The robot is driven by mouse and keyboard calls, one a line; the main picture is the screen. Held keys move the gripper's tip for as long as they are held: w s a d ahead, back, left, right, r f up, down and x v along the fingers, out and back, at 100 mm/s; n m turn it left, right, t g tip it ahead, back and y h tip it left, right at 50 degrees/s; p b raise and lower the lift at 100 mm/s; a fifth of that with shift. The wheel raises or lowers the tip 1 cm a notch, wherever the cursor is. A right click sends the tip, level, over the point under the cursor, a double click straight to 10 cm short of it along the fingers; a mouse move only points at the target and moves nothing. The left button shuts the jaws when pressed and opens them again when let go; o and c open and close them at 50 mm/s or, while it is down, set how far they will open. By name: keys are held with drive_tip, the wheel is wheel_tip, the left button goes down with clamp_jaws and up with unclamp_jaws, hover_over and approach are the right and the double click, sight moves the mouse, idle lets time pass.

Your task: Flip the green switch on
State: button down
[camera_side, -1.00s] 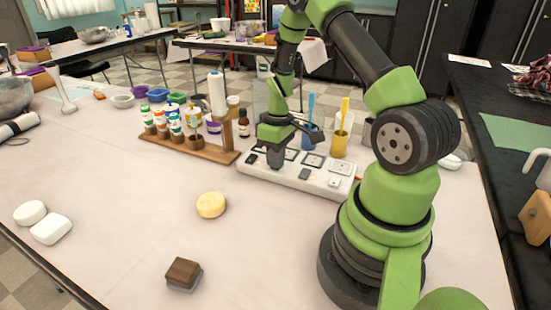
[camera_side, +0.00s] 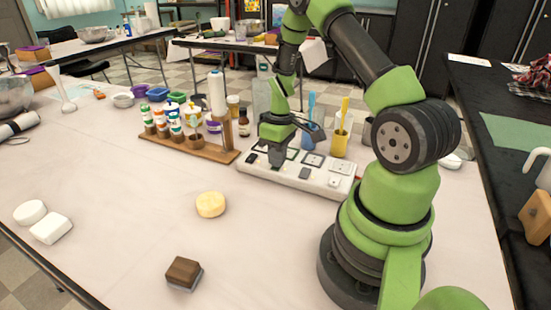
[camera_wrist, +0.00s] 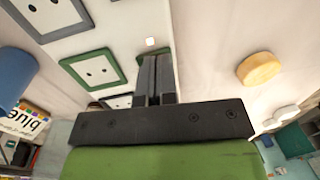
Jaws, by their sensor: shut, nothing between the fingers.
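The white power strip (camera_side: 318,182) lies on the table beside my arm, with framed sockets and small switches along it. In the wrist view, a green patch (camera_wrist: 143,59), which looks like the green switch, shows at my fingertips and is mostly hidden by them. A small pale lit square (camera_wrist: 151,42) sits just beyond it. My gripper (camera_side: 276,164) is shut and empty, pointing down at the strip's left part. In the wrist view the closed fingers (camera_wrist: 153,57) overlap the green patch; contact cannot be told. The switch's position is hidden.
A green-framed socket (camera_wrist: 92,70) is beside the fingers. A wooden rack of bottles (camera_side: 190,146) stands left of the strip, and blue (camera_side: 313,135) and yellow (camera_side: 341,142) cups stand behind it. A round yellow soap (camera_side: 211,205) lies in front, with clear table around it.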

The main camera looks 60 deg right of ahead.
sight(275, 168)
drive_tip(key=shift+d+r, duration=0.15)
drive_tip(key=shift+d, duration=0.15)
drive_tip(key=shift+r, duration=0.55)
wheel_tip(275, 168, up, 13)
drive_tip(key=a, duration=0.1)
drive_tip(key=shift+a, duration=0.35)
drive_tip(key=shift+f, duration=0.1)
